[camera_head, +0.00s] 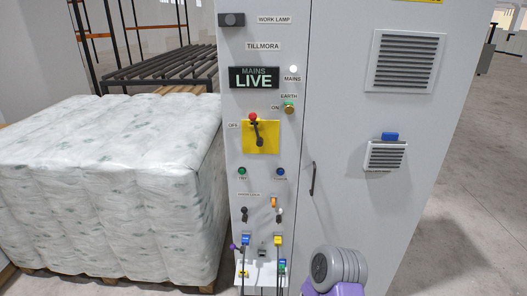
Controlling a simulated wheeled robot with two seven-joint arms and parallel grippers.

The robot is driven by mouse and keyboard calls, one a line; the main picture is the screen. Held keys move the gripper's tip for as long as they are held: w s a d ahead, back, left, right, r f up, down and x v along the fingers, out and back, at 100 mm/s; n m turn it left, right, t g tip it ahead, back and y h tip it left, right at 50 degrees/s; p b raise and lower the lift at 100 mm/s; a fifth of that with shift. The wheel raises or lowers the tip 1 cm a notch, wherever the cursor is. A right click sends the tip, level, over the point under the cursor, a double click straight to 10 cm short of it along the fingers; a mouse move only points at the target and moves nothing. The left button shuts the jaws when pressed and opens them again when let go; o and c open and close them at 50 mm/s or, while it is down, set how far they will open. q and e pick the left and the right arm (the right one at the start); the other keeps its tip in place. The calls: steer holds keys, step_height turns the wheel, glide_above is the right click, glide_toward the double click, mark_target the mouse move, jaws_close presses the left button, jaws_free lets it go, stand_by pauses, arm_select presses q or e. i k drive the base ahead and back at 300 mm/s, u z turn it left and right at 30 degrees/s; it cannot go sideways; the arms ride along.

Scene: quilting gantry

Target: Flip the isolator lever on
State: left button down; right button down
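The isolator lever (257,132) is a dark handle with a red knob at its upper end, on a yellow plate (271,143) on the grey cabinet front. The red knob is at the top edge of the plate, and the handle stands nearly upright, leaning slightly left. An OFF label (232,125) is left of the plate, and an ON label (275,107) is above its right part. A panel above reads MAINS LIVE (254,78), with a bright white lamp (293,69) beside it. Neither gripper is in view; a grey and purple part of my arm shows at the bottom.
The tall cabinet (345,45) has a handle (312,179) and vents on its right panel. Lower left are buttons, toggles and coloured plugs with cables. A wrapped pallet load (110,175) stands close on the left. Bare floor (465,240) lies to the right.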

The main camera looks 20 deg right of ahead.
mark_target(253, 116)
steer(key=u, duration=0.9)
steer(key=i, duration=0.9)
steer(key=z, duration=0.4)
